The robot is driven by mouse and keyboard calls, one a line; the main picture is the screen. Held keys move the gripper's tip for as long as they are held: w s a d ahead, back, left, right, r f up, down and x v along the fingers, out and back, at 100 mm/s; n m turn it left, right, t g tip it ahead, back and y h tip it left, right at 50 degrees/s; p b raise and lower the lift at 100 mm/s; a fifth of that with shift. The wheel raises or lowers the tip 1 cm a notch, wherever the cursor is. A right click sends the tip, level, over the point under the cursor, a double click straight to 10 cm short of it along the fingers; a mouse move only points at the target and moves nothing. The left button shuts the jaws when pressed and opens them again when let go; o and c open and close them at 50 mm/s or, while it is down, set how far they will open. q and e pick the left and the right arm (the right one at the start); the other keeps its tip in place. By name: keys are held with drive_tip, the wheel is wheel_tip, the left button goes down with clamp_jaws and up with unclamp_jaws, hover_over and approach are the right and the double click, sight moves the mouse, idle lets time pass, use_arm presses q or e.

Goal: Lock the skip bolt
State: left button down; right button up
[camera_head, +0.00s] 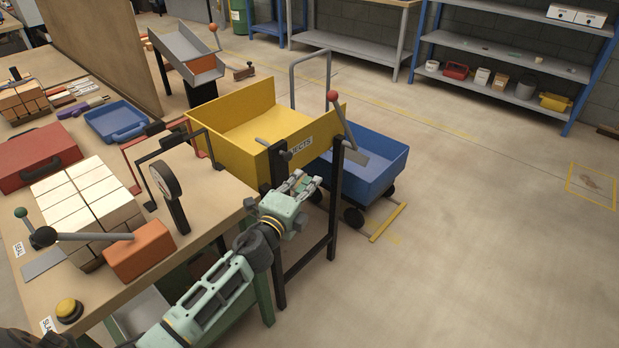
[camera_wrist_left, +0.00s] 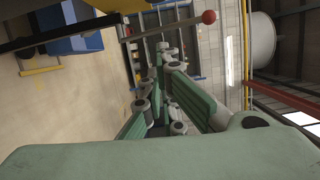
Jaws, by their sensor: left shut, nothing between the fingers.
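The yellow skip (camera_head: 235,125) hangs in a dark frame, with a partly hidden label on its near end. A grey bolt with a short handle (camera_head: 285,154) sits by the label at the skip's near end. I cannot tell how far it is slid. A lever with a red knob (camera_head: 332,96) stands at the frame's right post; the knob also shows in the left wrist view (camera_wrist_left: 209,17). My left gripper (camera_head: 308,184) is shut and empty, just below and right of the bolt, apparently apart from it. Its fingers (camera_wrist_left: 162,65) show in the wrist view. My right gripper is not in view.
A blue cart (camera_head: 372,176) stands right of the frame. Open floor lies at right, before the blue shelf (camera_head: 500,58).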

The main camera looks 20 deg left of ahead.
use_arm(q)
drive_tip(key=s+a, duration=0.1)
drive_tip(key=s, duration=0.6)
drive_tip(key=shift+b, duration=0.4)
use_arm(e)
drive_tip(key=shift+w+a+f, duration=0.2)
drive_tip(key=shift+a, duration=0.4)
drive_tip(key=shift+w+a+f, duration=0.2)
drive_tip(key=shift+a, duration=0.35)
use_arm(q)
drive_tip(key=shift+s+f, duration=0.1)
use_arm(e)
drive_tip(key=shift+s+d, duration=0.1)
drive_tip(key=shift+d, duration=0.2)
use_arm(q)
drive_tip(key=shift+f, duration=0.1)
